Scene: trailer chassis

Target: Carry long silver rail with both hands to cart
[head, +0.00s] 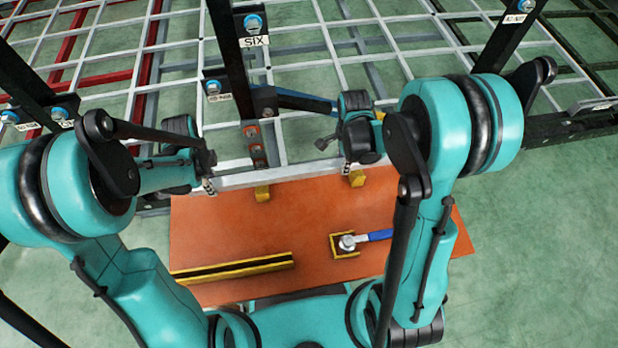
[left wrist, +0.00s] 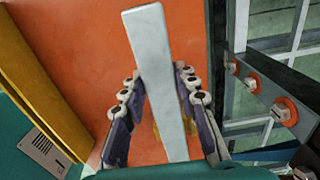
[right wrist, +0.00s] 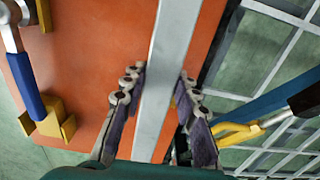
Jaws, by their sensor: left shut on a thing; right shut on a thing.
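The long silver rail (head: 300,172) lies crosswise along the far edge of the orange cart top (head: 290,222). My left gripper (head: 207,180) is shut on the rail near its left end; the rail passes between its fingers in the left wrist view (left wrist: 158,70). My right gripper (head: 352,166) is shut on the rail further right, and the rail also runs between its fingers in the right wrist view (right wrist: 165,80). Two small yellow brackets (head: 262,193) show at the cart's far edge, close to the rail. I cannot tell whether the rail touches them.
A long yellow-edged slot holder (head: 235,265) lies on the cart's near left. A blue-handled tool (head: 375,236) sits in a yellow holder near the middle. Beyond the cart stands the grid chassis (head: 300,45), with a bolted dark post (head: 230,70) near the rail.

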